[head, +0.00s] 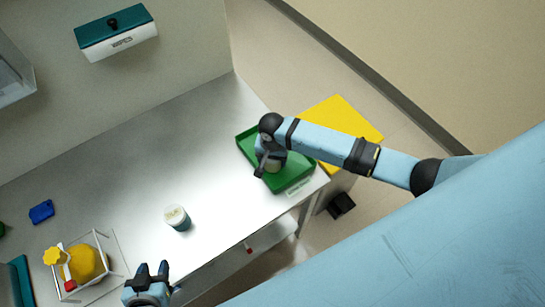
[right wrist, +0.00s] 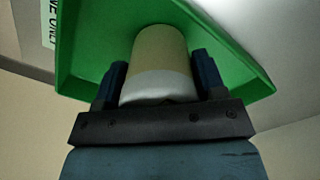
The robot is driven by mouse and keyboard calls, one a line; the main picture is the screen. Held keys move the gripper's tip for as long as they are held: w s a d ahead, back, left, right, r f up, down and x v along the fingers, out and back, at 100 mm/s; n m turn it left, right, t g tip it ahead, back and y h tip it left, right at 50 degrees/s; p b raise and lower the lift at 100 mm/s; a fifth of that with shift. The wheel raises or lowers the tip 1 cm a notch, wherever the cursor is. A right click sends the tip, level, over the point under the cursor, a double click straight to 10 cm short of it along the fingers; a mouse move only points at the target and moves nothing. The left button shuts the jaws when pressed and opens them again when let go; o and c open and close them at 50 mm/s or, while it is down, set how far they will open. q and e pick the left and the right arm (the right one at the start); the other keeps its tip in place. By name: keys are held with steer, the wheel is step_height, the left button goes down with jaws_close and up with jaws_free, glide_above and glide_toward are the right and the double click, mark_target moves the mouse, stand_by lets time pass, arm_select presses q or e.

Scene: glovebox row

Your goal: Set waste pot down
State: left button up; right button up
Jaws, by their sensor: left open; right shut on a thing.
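The waste pot, a small beige cylinder with a pale grey-white end (right wrist: 158,62), is between the fingers of my right gripper (right wrist: 160,80). In the head view my right gripper (head: 266,166) is over the green tray (head: 301,181) and partly covers the pot (head: 273,166). The pot is over or in the tray; I cannot tell whether it touches the floor of the tray. The green tray (right wrist: 88,75) fills the back of the right wrist view. My left gripper (head: 152,268) is open and empty at the bench's front edge.
A second pot with a pale lid (head: 177,217) stands on the bench (head: 120,180). A yellow flask in a wire frame (head: 86,262) and a blue item (head: 41,212) are at left. A yellow-topped bin (head: 340,122) stands beyond the bench's right end.

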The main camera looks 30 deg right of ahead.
steer(key=shift+f, duration=0.15)
steer(key=o, duration=1)
step_height(320, 180, up, 12)
steer(key=shift+f, duration=0.1)
steer(key=s+a+f+n+t+y, duration=0.4)
steer(key=s+a+f+n+t, duration=0.25)
steer(key=s, duration=0.35)
steer(key=s+d+n+t, duration=0.4)
steer(key=s, duration=0.4)
steer(key=shift+h, duration=0.3)
